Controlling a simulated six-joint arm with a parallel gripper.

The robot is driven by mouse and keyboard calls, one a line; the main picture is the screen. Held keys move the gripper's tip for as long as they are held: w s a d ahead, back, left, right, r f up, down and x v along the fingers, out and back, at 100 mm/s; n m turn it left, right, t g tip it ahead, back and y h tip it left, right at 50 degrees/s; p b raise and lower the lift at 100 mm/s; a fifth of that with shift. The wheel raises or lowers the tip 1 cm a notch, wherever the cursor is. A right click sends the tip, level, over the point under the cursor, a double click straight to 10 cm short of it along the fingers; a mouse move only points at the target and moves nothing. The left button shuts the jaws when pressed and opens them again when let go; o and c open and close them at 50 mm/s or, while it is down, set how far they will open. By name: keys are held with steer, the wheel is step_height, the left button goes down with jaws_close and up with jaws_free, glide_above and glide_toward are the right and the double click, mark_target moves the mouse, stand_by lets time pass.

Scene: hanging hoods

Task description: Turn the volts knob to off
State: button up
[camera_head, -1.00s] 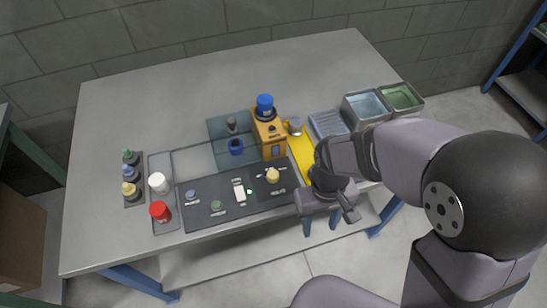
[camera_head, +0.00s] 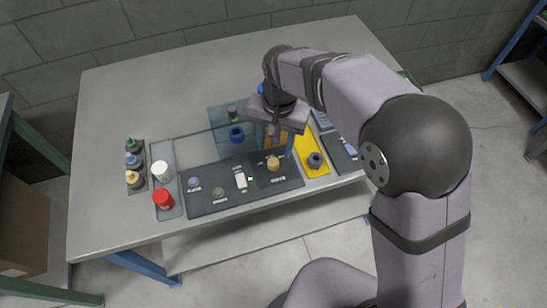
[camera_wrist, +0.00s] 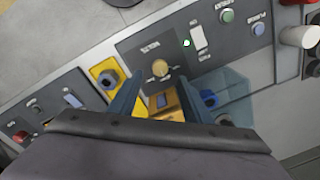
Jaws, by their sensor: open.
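A round tan knob (camera_head: 273,163) sits on a black panel (camera_head: 290,182) near the table's front. It also shows in the wrist view as a tan knob (camera_wrist: 160,68) with small white markings around it, too blurred to read surely. Its exact pointer direction is unclear. My gripper (camera_head: 279,143) hangs pointing down just behind the knob, over the orange box, in the head view. In the wrist view my gripper (camera_wrist: 157,86) has its two fingers apart with nothing held; the knob shows beyond the gap between the fingertips. It is not touching the knob.
A yellow plate with a dark blue knob (camera_head: 315,159) lies right of the black panel. A white switch (camera_head: 241,180) and a green button (camera_head: 218,192) lie left. The orange box (camera_wrist: 166,106) stands close below my fingers.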

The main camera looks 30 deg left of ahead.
mark_target(274, 161)
steer(key=shift+a+f+p, duration=0.15)
steer(key=shift+f+p, duration=0.45)
steer(key=shift+f, duration=3)
steer(key=c, duration=1)
steer(key=shift+c, duration=0.2)
steer(key=shift+n, duration=0.5)
steer(key=n+p, duration=0.1)
steer(key=n, duration=0.4)
steer(key=shift+r+n, duration=0.1)
steer(key=shift+n, duration=0.2)
steer(key=n+p, duration=0.1)
steer(key=n, duration=0.4)
steer(key=shift+w, duration=0.15)
steer(key=shift+n, duration=0.3)
